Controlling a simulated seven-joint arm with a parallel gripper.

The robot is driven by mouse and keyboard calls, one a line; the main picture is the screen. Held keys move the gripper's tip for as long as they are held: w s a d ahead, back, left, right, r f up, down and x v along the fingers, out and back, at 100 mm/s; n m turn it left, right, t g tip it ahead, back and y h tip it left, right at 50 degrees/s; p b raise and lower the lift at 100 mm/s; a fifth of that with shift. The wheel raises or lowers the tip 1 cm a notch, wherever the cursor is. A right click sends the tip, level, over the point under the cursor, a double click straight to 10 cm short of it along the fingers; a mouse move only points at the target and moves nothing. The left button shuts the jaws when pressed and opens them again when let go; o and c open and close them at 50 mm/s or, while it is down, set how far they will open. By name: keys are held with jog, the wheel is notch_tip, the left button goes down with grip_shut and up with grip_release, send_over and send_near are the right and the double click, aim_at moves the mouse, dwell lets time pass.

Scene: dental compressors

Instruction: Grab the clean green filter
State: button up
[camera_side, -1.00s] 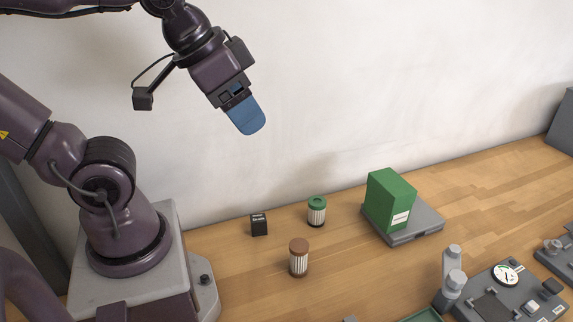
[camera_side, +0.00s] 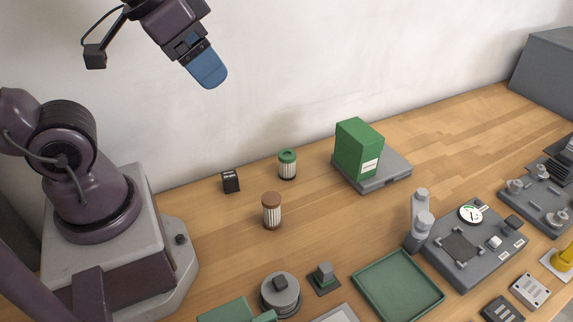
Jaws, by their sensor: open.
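The clean green filter (camera_side: 287,166) stands upright on the wooden bench, a small white pleated cylinder with a green cap. A similar filter with a brown cap (camera_side: 271,211) stands upright in front of it, slightly left. My gripper (camera_side: 208,76) is high above the bench, up and to the left of the green filter, well apart from it. Its blue fingers point down and to the right. They overlap in this view, so the gap between them is hidden. It is open and nothing shows in it.
A small black block (camera_side: 230,181) stands left of the green filter. A green box (camera_side: 358,149) sits on a grey base (camera_side: 392,172) to the right. A green tray (camera_side: 398,287), a gauge panel (camera_side: 474,246) and a round grey part (camera_side: 280,294) are nearer. Bench between filters and tray is clear.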

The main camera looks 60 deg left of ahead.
jog(key=shift+w, duration=0.1)
jog(key=m+g+y, duration=0.5)
jog(key=m+y, duration=1.3)
jog(key=m, duration=0.1)
send_over(291, 165)
jog(key=d, duration=0.5)
notch_tip(291, 165, down, 24)
jog(key=shift+t, duration=0.3)
jog(key=f, duration=0.8)
jog(key=shift+s+d, duration=0.2)
jog(key=shift+a+f, duration=0.3)
jog(key=shift+a, duration=0.55)
jog(key=shift+w+a, duration=0.15)
jog(key=shift+a, duration=1.35)
jog(key=shift+w+a, duration=0.1)
jog(key=shift+a, duration=1.35)
jog(key=c, duration=1)
